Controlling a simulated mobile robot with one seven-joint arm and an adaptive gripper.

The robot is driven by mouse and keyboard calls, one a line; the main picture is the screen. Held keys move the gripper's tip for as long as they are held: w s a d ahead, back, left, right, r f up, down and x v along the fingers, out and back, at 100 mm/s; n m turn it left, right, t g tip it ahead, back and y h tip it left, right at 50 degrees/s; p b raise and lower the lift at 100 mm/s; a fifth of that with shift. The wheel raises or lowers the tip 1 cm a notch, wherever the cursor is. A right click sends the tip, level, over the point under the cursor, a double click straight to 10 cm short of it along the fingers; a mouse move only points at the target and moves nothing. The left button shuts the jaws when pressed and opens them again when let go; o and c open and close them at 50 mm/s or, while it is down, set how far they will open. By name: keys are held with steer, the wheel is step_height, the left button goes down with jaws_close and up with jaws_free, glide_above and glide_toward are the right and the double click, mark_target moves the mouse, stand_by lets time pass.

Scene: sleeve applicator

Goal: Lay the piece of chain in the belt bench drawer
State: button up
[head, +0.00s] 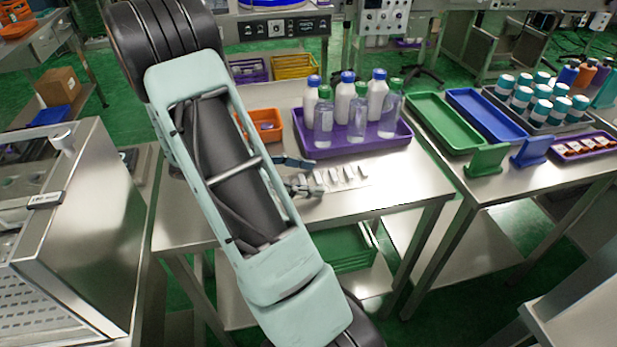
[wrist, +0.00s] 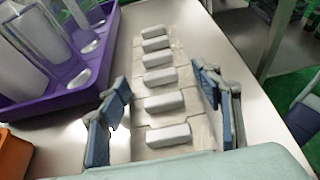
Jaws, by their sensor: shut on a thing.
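The piece of chain (wrist: 160,76) is a pale strip of flat links with several raised light-grey blocks. It also shows in the head view (head: 347,177), over the steel bench top. My gripper (wrist: 165,100) has its blue-padded fingers on either side of the near part of the strip and is shut on it; in the head view my gripper (head: 298,176) is partly hidden by my arm. I cannot tell whether the strip touches the bench. Under the bench is a green drawer-like tray (head: 352,262), partly hidden by my arm and the bench top; I cannot tell whether it is the task's drawer.
A purple tray (head: 345,150) of bottles and an orange bin (head: 262,134) stand behind the strip. The bench top (head: 385,190) is bare at right. A second bench holds green (head: 445,122) and blue trays (head: 487,115). A steel cabinet (head: 90,230) stands at left.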

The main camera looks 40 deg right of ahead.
steer(key=o, duration=1.5)
steer(key=shift+f, duration=0.1)
steer(key=shift+c, duration=0.2)
steer(key=o, duration=0.5)
steer(key=shift+c, duration=0.2)
